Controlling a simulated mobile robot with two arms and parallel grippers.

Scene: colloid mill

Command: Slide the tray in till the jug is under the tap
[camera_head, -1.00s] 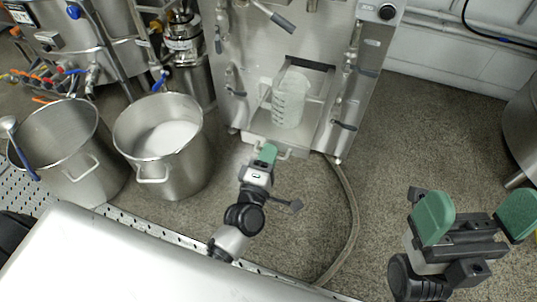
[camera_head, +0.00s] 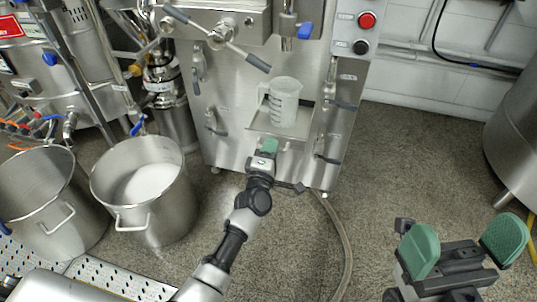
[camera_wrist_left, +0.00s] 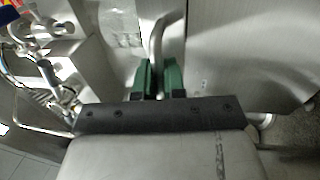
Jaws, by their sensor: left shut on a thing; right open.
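The clear measuring jug (camera_head: 284,103) stands upright on the metal tray (camera_head: 262,126) at the recess in the machine's front. The tap (camera_head: 288,28), with a blue lever, is above the jug in the picture; I cannot tell whether they line up in depth. My left gripper (camera_head: 268,147) is at the tray's front, shut on its handle. In the left wrist view the green fingers (camera_wrist_left: 160,76) close around the curved metal handle (camera_wrist_left: 157,42). My right gripper (camera_head: 463,246) is open and empty, out to the right.
Two steel pots stand at the left, one (camera_head: 145,190) holding white material. The machine front (camera_head: 225,100) has several dark latches beside the recess. A hose (camera_head: 338,235) runs along the floor. A steel vessel (camera_head: 512,140) stands far right, with clear floor between.

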